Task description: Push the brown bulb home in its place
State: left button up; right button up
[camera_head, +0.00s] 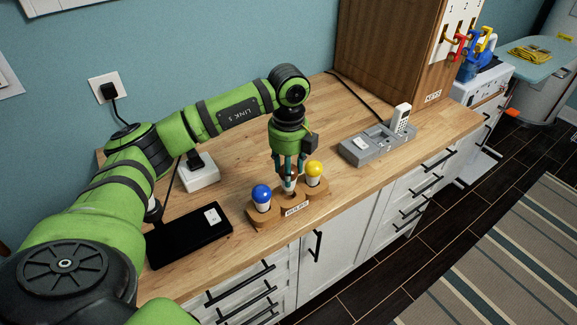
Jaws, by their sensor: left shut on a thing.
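The wooden bulb holder (290,222), with a small white label on its front, stands near the front edge of the counter. A blue bulb (262,198) sits in its left place and a yellow bulb (313,172) in its right place, both upright. My left gripper (289,176) points straight down over the middle place and is shut on the brown bulb (289,185). Only a little of that bulb shows between the fingers, just above or in the holder; how deep it sits cannot be told. My right gripper is not in view.
A black pad (188,238) lies left of the holder, with a white socket box (200,174) behind it. A wooden cabinet (385,55) rises at the back. Bare wood lies between holder and tray.

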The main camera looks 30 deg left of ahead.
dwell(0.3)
pick_arm(q)
jog(key=shift+m, duration=0.4)
jog(key=shift+f, duration=0.15)
dwell(0.6)
jog(key=shift+f+b, duration=0.4)
jog(key=shift+b, duration=0.15)
jog(key=shift+f, duration=0.35)
dwell(1.2)
jog(key=shift+s+d+f+b, duration=0.1)
jog(key=shift+d+f+b, duration=0.15)
jog(key=shift+f+b, duration=0.35)
dwell(0.6)
